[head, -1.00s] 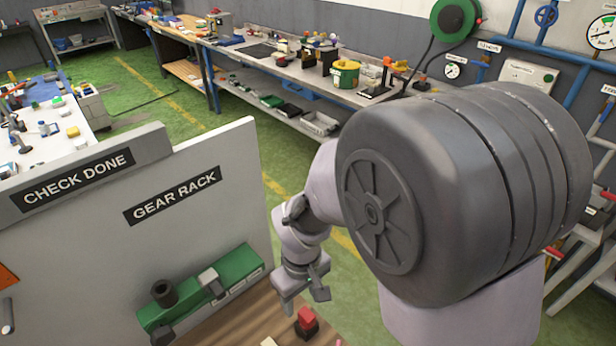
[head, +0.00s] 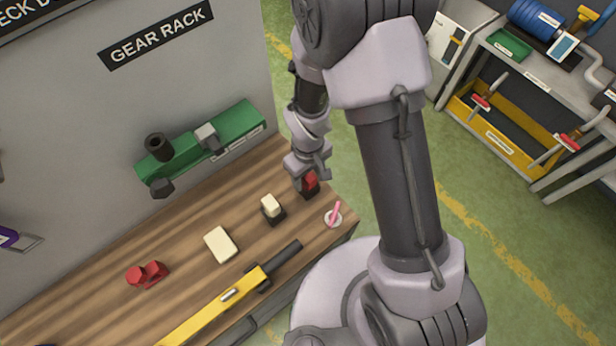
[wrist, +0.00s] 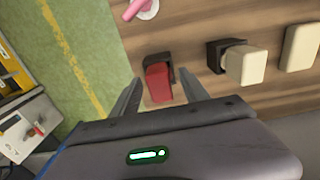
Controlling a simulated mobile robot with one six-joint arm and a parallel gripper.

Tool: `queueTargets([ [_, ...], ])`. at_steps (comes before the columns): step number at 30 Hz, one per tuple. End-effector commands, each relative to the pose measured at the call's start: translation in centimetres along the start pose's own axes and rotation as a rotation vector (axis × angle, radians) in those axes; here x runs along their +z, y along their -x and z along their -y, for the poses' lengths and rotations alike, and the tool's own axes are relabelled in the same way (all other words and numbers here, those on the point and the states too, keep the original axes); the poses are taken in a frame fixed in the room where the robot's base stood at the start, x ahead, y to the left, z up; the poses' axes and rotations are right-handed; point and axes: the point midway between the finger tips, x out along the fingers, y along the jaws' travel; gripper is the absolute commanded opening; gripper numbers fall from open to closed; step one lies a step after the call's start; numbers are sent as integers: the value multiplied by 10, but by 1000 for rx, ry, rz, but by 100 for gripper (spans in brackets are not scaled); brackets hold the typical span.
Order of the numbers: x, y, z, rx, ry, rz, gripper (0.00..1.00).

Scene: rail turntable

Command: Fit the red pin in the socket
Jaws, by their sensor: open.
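The red pin (head: 311,180) stands in a small dark holder (head: 308,193) near the right end of the wooden bench. In the wrist view the red pin (wrist: 158,84) shows between the two fingers, with its black holder (wrist: 160,59) behind it. My gripper (head: 309,167) is open, just above and at the pin; whether a finger touches it I cannot tell. The fingers also show in the wrist view (wrist: 159,80), apart on either side. A green fixture (head: 235,128) on the grey panel carries a dark hollow round socket (head: 157,146).
A cream block in a black holder (head: 270,207), a cream slab (head: 221,245), a red part (head: 147,274), a pink stick in a white ring (head: 333,214) and a yellow bar tool (head: 215,307) lie on the bench (head: 90,315).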

Motion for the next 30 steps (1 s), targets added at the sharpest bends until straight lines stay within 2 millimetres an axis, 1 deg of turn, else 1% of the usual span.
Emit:
queueTargets([
  [3,0,-4,0,0,0,-1,53],
  [9,0,-4,0,0,0,-1,53],
  [17,0,-4,0,0,-1,-1,2],
  [18,0,-4,0,0,-1,-1,0],
  [21,0,-4,0,0,-1,-1,0],
  [22,0,-4,0,0,-1,-1,21],
  [25,0,-4,0,0,-1,-1,2],
  [26,0,-4,0,0,-1,-1,0],
  [30,0,-4,0,0,-1,-1,0],
])
